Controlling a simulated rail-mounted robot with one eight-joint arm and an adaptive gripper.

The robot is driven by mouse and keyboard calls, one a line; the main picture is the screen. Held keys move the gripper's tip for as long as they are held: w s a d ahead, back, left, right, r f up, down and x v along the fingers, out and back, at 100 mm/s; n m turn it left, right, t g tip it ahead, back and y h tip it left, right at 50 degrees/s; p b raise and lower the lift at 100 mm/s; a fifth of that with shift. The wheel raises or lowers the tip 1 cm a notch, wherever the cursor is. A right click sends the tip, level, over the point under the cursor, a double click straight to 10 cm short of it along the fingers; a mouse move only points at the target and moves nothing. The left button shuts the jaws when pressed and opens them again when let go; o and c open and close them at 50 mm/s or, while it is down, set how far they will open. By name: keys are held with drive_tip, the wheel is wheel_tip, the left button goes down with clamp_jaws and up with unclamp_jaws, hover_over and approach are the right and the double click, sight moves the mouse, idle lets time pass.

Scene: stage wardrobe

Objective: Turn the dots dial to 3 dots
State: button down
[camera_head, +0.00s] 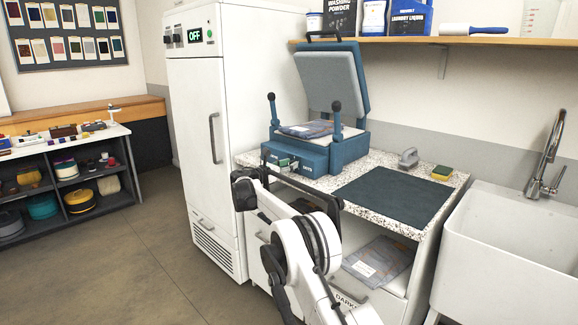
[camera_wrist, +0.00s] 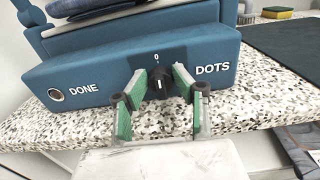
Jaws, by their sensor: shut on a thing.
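The dots dial (camera_wrist: 160,82) is a small black knob on the blue front panel of a press (camera_wrist: 120,72). A "0" stands above it and the word DOTS to its right. Its pointer seems to face up toward the 0, but this is small to read. My gripper (camera_wrist: 165,84) has its green pads on either side of the dial and is shut on it.
A DONE button (camera_wrist: 56,95) is at the panel's left. The press lid (camera_head: 333,78) is raised, with folded cloth below it. The speckled counter (camera_head: 325,190) holds a dark mat (camera_head: 388,195), a small grey object (camera_head: 408,158) and a sponge (camera_head: 442,173). A sink (camera_head: 510,245) is at right.

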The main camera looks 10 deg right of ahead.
drive_tip(key=m, duration=0.5)
drive_tip(key=shift+s+d+m, duration=0.1)
drive_tip(key=shift+s+m, duration=0.1)
drive_tip(key=shift+m, duration=0.2)
drive_tip(key=m, duration=0.6)
drive_tip(key=shift+s+d+f, duration=0.1)
drive_tip(key=shift+f, duration=0.1)
drive_tip(key=c, duration=1.4)
unclamp_jaws()
drive_tip(key=v, duration=1.2)
